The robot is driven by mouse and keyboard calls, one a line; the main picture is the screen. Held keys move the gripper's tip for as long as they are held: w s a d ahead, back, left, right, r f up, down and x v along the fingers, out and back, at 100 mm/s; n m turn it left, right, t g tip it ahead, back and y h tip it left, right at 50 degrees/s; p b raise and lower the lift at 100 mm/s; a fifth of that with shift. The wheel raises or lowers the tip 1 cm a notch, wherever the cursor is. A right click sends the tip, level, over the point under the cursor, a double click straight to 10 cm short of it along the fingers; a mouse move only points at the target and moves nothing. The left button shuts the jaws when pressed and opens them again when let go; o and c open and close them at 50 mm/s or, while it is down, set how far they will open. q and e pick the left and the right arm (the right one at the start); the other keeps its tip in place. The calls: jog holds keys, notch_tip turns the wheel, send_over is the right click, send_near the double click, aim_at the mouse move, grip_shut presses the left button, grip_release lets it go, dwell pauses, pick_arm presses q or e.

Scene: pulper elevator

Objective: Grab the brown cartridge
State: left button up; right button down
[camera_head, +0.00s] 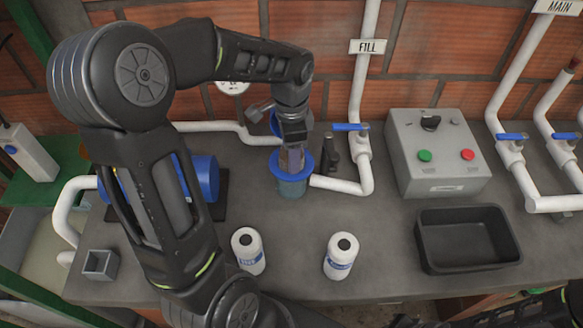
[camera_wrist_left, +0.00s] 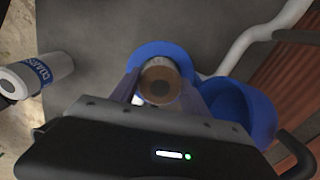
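The brown cartridge (camera_wrist_left: 160,84) shows in the left wrist view as a round brown top with a darker centre. It stands inside the blue-rimmed holder (camera_wrist_left: 152,50), which is also in the head view (camera_head: 291,188). The blue lid (camera_wrist_left: 238,108) stands open beside it. My left gripper (camera_head: 292,158) points down into the holder, and in the wrist view its fingers lie on either side of the cartridge. I cannot tell whether they press on it. My right gripper is not in view.
A black tray (camera_head: 468,239) and a grey control box (camera_head: 437,160) are on the right. White pipes with a blue valve handle (camera_head: 350,127) rise close to the holder. A small grey box (camera_head: 100,264) sits at left.

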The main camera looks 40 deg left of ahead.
pick_arm(q)
grip_shut()
dwell(0.3)
jog(key=shift+r, duration=0.1)
dwell(0.4)
notch_tip(320, 180, up, 18)
jog(key=p, duration=0.3)
dwell(0.9)
